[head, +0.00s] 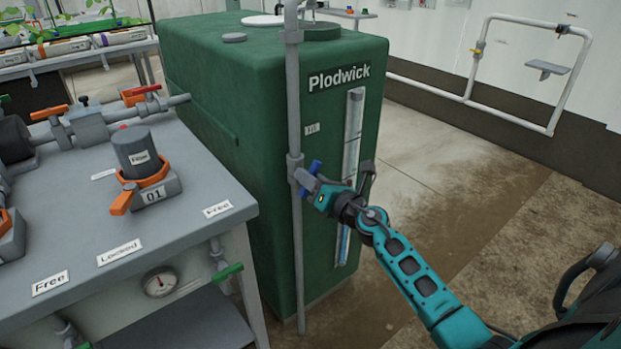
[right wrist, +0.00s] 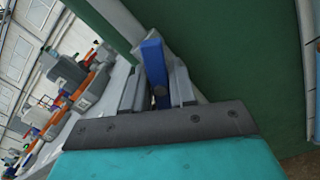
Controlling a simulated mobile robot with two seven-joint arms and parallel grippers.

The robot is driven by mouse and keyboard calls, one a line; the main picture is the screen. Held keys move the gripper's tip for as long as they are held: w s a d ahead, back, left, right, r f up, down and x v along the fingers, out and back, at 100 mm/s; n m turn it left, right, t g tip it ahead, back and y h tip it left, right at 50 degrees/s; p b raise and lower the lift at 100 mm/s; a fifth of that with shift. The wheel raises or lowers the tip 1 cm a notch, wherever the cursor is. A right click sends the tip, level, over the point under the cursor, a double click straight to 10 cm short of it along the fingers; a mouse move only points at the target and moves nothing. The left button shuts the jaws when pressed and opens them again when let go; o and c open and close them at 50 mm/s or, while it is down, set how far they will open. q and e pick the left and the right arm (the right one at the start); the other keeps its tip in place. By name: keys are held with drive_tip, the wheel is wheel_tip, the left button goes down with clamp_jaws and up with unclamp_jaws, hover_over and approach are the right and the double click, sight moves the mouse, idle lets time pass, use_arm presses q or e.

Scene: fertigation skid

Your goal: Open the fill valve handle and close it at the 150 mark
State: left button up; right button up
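The blue fill valve handle (head: 314,168) sits on the grey vertical fill pipe (head: 295,120) in front of the green tank (head: 230,110). My right gripper (head: 318,192) is at the handle. In the right wrist view the blue handle (right wrist: 154,65) lies between the two grey fingers (right wrist: 158,95), which look closed against its sides. The tank's front has a tall sight gauge (head: 353,130). Blue liquid (head: 343,245) shows low in it, below my gripper. Its marks are too small to read, and my gripper and wrist cover its middle. My left gripper is not in view.
A grey bench (head: 190,235) at left holds a dark canister (head: 138,152) in an orange-handled holder marked 01, pipework with orange and red handles, and labels. A pressure gauge (head: 160,282) and green handle (head: 227,272) are at its front. Floor right of the tank is open.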

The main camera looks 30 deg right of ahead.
clamp_jaws()
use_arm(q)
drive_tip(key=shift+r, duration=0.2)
use_arm(e)
drive_tip(key=shift+m, duration=0.4)
drive_tip(key=m+p, duration=0.1)
drive_tip(key=m, duration=0.1)
drive_tip(key=shift+m+p, duration=0.4)
drive_tip(key=m+p, duration=0.1)
drive_tip(key=m, duration=0.2)
drive_tip(key=shift+m, duration=0.3)
drive_tip(key=m+p, duration=0.1)
drive_tip(key=m, duration=0.2)
drive_tip(key=shift+p, duration=0.3)
drive_tip(key=shift+d+m+p, duration=0.1)
drive_tip(key=shift+m+p, duration=0.2)
drive_tip(key=shift+m, duration=0.6)
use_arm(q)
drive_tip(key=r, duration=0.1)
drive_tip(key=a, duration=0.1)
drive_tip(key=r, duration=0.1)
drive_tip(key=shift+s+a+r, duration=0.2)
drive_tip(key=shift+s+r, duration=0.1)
use_arm(e)
drive_tip(key=shift+f, duration=0.1)
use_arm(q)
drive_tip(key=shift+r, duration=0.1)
use_arm(e)
drive_tip(key=shift+m, duration=0.3)
